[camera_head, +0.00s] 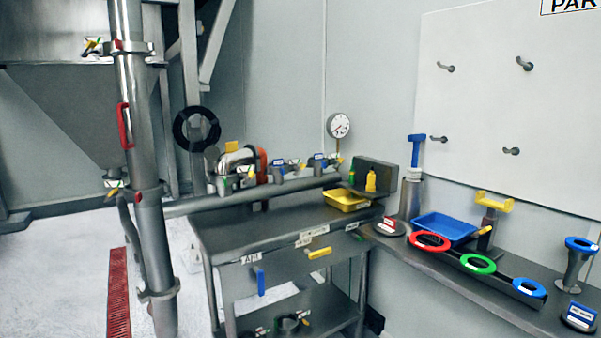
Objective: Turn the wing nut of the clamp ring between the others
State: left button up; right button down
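A steel vertical pipe (129,90) stands at the left. An upper clamp ring (131,47) has a small yellow-tipped fitting (93,46) on its left. A middle clamp ring (143,191) has a similar small fitting (114,185) on its left, with green and yellow parts. A lower ring (159,291) sits near the pipe's foot. Several small clamp-like fittings with coloured tags also stand along the horizontal pipe (255,195), one with a blue tag (279,165). Wing nuts are too small to make out clearly. Neither of my grippers is in view.
A grey cart (262,243) carries a yellow tray (346,200). A shelf at the right holds a blue tray (443,228) and red (429,241), green (478,264) and blue (529,288) rings.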

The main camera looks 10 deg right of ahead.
aim_at(299, 169)
jog(key=u, duration=0.5)
jog(key=i, duration=1.75)
jog(key=z, duration=0.15)
